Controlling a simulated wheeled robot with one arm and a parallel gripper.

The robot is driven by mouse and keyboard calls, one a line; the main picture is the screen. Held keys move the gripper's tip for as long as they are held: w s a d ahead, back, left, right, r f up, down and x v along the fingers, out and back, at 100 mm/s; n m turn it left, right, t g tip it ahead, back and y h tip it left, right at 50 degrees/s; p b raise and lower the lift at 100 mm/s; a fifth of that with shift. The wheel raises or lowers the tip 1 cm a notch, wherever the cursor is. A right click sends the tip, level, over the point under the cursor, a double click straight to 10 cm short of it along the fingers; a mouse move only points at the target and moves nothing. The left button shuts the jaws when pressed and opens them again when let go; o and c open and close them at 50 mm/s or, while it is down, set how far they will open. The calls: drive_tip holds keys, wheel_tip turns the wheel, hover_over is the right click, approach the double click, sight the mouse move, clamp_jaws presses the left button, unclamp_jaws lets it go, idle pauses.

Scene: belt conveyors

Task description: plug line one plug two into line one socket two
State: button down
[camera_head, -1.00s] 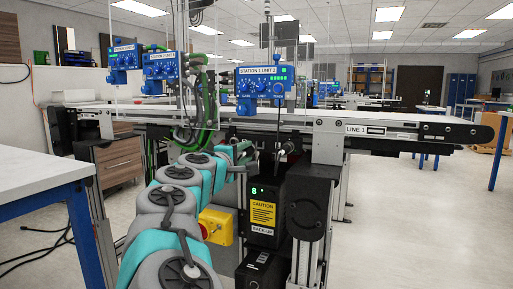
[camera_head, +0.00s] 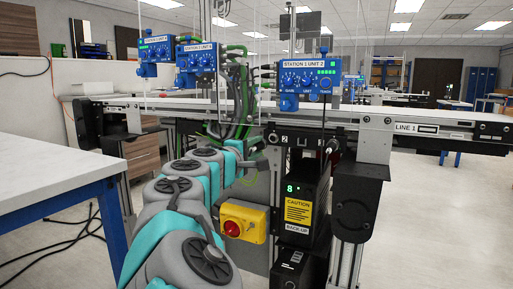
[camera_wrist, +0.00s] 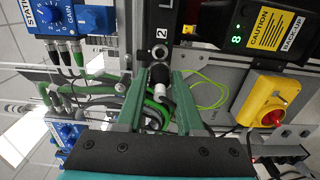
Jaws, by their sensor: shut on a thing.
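My gripper (camera_wrist: 161,77) has two green fingers and is shut on a short dark plug (camera_wrist: 159,73) with a pale lower end. The plug points at the black socket strip (camera_wrist: 160,28) marked "2", just below the label in the wrist view. I cannot tell whether its tip touches the strip or enters a socket.
A yellow box with a red knob (camera_head: 244,222) and a black back-up unit (camera_head: 303,205) are close below the strip. Green cables (camera_wrist: 100,88) hang behind my fingers. The Line 1 conveyor (camera_head: 470,130) runs above. A white table (camera_head: 50,178) stands at left.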

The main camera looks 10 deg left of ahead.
sight(266, 142)
drive_tip(key=shift+x, duration=2.45)
drive_tip(key=shift+p+x, duration=0.3)
drive_tip(key=shift+x, duration=0.45)
idle(0.5)
drive_tip(key=shift+c, duration=2.3)
unclamp_jaws()
